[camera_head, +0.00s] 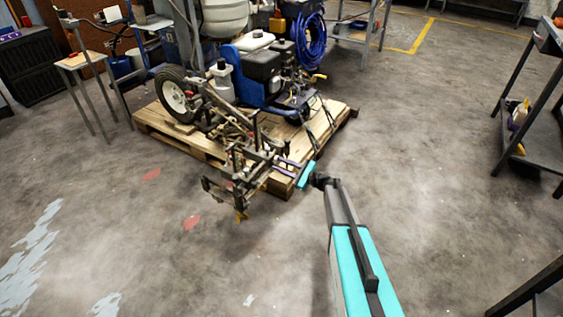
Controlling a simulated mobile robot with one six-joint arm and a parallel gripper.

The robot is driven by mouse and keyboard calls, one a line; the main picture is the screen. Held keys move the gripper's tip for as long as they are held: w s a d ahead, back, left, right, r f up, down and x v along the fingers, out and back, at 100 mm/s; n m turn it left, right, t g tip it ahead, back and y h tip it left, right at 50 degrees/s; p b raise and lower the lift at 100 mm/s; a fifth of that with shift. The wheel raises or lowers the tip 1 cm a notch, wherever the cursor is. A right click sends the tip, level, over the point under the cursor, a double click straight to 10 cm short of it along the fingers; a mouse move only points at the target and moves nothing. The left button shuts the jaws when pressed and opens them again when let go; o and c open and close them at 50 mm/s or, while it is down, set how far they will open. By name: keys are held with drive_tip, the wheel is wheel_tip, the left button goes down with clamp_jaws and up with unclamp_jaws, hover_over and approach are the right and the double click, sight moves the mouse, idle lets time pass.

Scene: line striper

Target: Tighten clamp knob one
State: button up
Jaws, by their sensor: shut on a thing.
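The line striper (262,66), with a blue and black engine and a black-tyred wheel (174,97), stands on a wooden pallet (150,122). Its dark metal front frame (232,178) reaches past the pallet's near edge. My gripper (275,164) comes in from the right, with a teal body and two purple fingers. The fingers are shut on a small part at the right side of the front frame. That part is too small and hidden to name surely; which knob is number one cannot be told.
A small wooden-topped stand (81,61) is at the upper left. A dark metal shelf (534,128) stands at the right, and another dark leg shows at the lower right. The concrete floor (130,215) left of and before the pallet is clear.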

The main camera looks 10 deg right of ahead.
drive_tip(key=m+p, duration=0.4)
drive_tip(key=m, duration=0.1)
drive_tip(key=shift+w+d+r+m+p, duration=0.1)
drive_tip(key=shift+d+r+m+p, duration=0.05)
drive_tip(key=shift+m+p, duration=0.2)
drive_tip(key=m+p, duration=0.4)
drive_tip(key=m, duration=0.2)
drive_tip(key=shift+p, duration=0.4)
drive_tip(key=m, duration=0.4)
drive_tip(key=shift+f+m+p, duration=0.25)
drive_tip(key=shift+p, duration=0.1)
drive_tip(key=shift+m, duration=2.3)
drive_tip(key=o, duration=1.1)
drive_tip(key=shift+c, duration=0.2)
